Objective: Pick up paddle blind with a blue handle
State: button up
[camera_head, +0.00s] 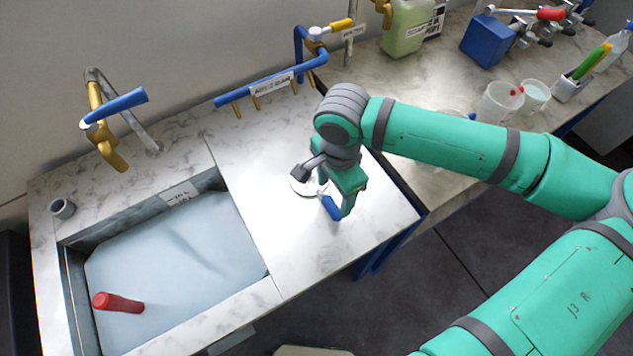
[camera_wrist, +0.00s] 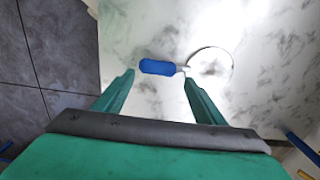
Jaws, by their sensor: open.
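The paddle blind lies flat on the pale marbled counter. Its blue handle (camera_wrist: 157,67) is in the upper middle of the wrist view, joined by a short neck to a round pale disc (camera_wrist: 209,67) on the right. In the head view the blue handle (camera_head: 331,207) shows just below my gripper, and the disc (camera_head: 304,187) is partly hidden behind it. My gripper (camera_wrist: 158,82) is open and empty, its two fingers apart on either side of the handle's line in the wrist view. In the head view my gripper (camera_head: 345,200) is low over the counter; I cannot tell its exact height.
Blue pipework (camera_head: 265,84) and a brass tap (camera_head: 103,130) stand along the back. Beakers (camera_head: 500,102), a blue box (camera_head: 487,40) and a jug (camera_head: 408,27) stand on the right bench.

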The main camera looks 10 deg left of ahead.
aim_at(333, 206)
jog(key=shift+s+a+f, duration=0.1)
jog(key=shift+s+f, duration=0.05)
jog(key=shift+f, duration=0.25)
jog(key=shift+s+f, duration=0.1)
jog(key=shift+f, duration=0.4)
jog(key=shift+s+f, duration=0.15)
jog(key=shift+f, duration=2.1)
